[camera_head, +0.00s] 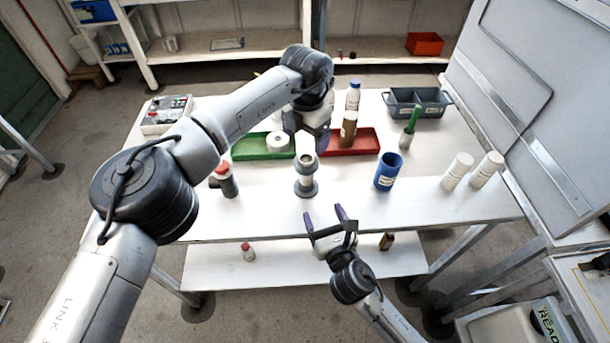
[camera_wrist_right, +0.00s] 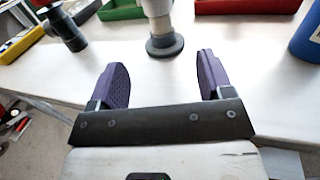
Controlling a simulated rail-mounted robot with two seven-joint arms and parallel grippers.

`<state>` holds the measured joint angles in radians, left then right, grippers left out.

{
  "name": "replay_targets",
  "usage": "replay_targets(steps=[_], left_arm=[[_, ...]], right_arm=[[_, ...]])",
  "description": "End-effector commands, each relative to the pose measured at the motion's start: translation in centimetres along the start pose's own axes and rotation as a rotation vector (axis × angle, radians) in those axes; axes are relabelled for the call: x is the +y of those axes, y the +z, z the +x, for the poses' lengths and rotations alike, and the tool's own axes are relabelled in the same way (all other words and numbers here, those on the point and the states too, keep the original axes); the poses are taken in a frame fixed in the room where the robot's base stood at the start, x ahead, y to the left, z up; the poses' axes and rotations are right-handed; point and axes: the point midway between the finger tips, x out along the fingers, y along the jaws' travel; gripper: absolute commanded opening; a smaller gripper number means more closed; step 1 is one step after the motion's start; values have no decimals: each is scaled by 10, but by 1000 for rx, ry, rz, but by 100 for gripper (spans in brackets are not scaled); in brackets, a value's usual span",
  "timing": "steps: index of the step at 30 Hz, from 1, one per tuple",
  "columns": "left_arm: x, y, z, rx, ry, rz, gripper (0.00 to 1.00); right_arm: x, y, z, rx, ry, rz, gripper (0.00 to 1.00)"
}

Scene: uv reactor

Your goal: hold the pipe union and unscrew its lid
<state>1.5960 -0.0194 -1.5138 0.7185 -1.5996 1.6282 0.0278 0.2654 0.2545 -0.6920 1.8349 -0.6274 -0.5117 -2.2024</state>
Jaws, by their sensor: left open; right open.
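The pipe union (camera_head: 306,177) stands upright near the table's front edge, with a grey foot, a pale middle and a grey collar at its top. It also shows in the right wrist view (camera_wrist_right: 158,27), where its top is cut off. I cannot clearly tell the lid from the rest of the union. My left gripper (camera_head: 318,145) is open, pointing down just behind and above the union; its fingers are partly hidden. My right gripper (camera_head: 325,213) is open and empty in front of the table edge. In the right wrist view its purple fingers (camera_wrist_right: 160,70) point toward the union, apart from it.
Behind are a green tray (camera_head: 250,149) with a white ring (camera_head: 278,141), a red tray (camera_head: 366,138) and a brown bottle (camera_head: 348,130). White cylinders (camera_head: 457,171) stand far right.

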Motion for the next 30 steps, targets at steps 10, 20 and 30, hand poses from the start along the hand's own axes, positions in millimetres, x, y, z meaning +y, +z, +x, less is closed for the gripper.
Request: replay_targets(steps=[10,20,30], left_arm=[[-1,0,1,-1,-2,1,85],[-1,0,1,-1,-3,1,85],[-1,0,1,-1,-3,1,85]], right_arm=[[0,0,63,1,-1,4,73],[0,0,106,1,-2,4,73],[0,0,119,1,-1,3,73]])
